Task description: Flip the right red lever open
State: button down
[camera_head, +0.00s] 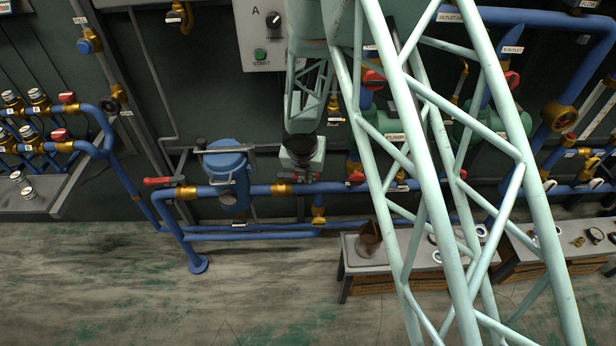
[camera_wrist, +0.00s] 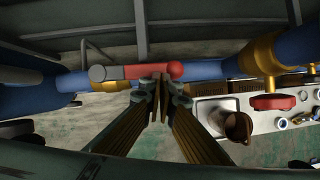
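A red lever (camera_wrist: 140,72) lies horizontally across the upper middle of the wrist view. It has a round red knob at its right end and a grey hub at its left, in front of a blue pipe. My gripper (camera_wrist: 159,82) points at it, with its two narrow fingertips together just below the lever's bar, left of the knob. I see nothing between the tips, and I cannot tell whether they touch the lever. In the head view, a red lever (camera_head: 158,181) shows on the left pipe and a red handle (camera_head: 356,178) right of centre. My fingertips are not discernible there.
A gold valve with a red handle (camera_wrist: 272,102) is right of my gripper. A grey bench (camera_head: 398,245) bears a brown cup (camera_head: 368,240), which also shows in the wrist view (camera_wrist: 236,126). Blue pipes (camera_head: 250,188) run along the wall. The floor at front left is clear.

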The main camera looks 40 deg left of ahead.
jog(key=shift+s+d+f+b, duration=0.15)
jog(key=shift+s+d+b, duration=0.15)
jog(key=shift+b, duration=0.3)
jog(key=s+d+f+p+v, duration=0.1)
jog(key=d+v, duration=0.1)
jog(key=v, duration=0.9)
jog(key=shift+s+r, duration=0.2)
jog(key=shift+s, duration=0.2)
jog(key=shift+d, duration=0.1)
dwell(0.7)
